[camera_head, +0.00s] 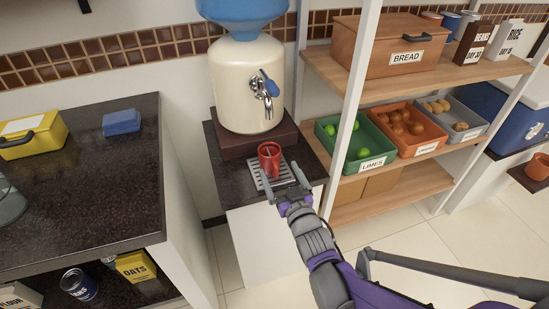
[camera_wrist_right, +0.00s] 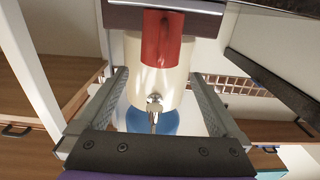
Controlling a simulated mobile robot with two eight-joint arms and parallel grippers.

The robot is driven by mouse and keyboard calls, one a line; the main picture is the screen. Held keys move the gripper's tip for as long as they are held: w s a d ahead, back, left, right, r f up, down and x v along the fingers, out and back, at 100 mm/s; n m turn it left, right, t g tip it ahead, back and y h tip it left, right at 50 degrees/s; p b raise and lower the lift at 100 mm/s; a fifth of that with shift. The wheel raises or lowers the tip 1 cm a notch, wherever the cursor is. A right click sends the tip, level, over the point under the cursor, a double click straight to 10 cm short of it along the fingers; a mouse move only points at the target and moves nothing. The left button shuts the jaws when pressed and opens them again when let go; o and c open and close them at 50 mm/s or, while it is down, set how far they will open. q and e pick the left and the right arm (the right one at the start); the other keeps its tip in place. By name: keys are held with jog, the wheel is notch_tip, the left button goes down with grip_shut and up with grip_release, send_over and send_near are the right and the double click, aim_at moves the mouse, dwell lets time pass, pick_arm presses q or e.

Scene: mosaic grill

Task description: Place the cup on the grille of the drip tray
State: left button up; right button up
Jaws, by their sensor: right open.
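The red cup (camera_head: 269,158) stands upright on the drip tray, below the dispenser's tap. The drip tray's grille (camera_head: 255,180) shows as pale slats around the foot of the cup. My right gripper (camera_head: 284,178) is open at the front of the tray, its fingers apart and just short of the cup. In the right wrist view, the cup (camera_wrist_right: 166,42) is beyond and between the open fingers (camera_wrist_right: 157,78), with no finger touching it. That view appears upside down. The cup's underside is hidden. My left gripper is not in view.
The water dispenser (camera_head: 240,85) stands behind the cup, its metal tap (camera_head: 262,88) above it. A shelf rack is close on the right, with a green limes crate (camera_head: 352,148) and a bread box (camera_head: 388,45). A dark counter (camera_head: 85,185) stands at left.

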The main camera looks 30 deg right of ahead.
jog(key=s+a+f+n+g+y, duration=0.1)
jog(key=s+a+f+g+y, duration=0.1)
jog(key=s+a+f+g, duration=0.4)
jog(key=s+a+f+n+g+y, duration=0.1)
jog(key=s+a+f+g, duration=0.5)
jog(key=s, duration=0.9)
jog(key=shift+s+a+n+g+y, duration=0.4)
jog(key=shift+a+g+y, duration=0.1)
jog(key=shift+y, duration=0.2)
